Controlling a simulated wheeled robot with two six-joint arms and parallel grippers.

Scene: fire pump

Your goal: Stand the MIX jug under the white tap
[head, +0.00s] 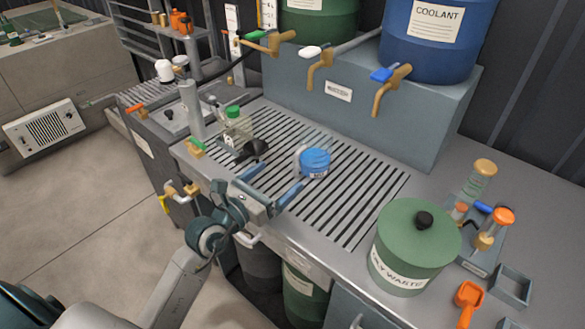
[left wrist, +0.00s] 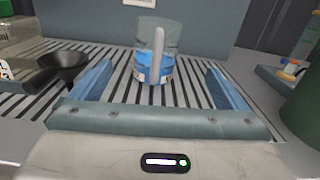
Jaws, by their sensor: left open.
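The MIX jug (head: 316,164), clear with a blue lower part and a pale handle, stands upright on the slatted drain grate (head: 358,205). Its label is too small to read. In the left wrist view the jug (left wrist: 157,66) stands ahead of the fingers, its handle facing me. The tap with the white lever (head: 318,69) sticks out of the blue-grey stand behind the jug; the jug is in front of its spout, nearer the grate's front edge. My left gripper (head: 271,184) is open and empty, low over the grate, short of the jug. My right gripper is not in view.
A green-lever tap (head: 268,42) and a blue-lever tap (head: 391,88) flank the white one. A black funnel (left wrist: 62,68) and a green-capped bottle (head: 234,125) stand left of the jug. A green oily waste bin (head: 403,268) stands at right. The grate behind the jug is clear.

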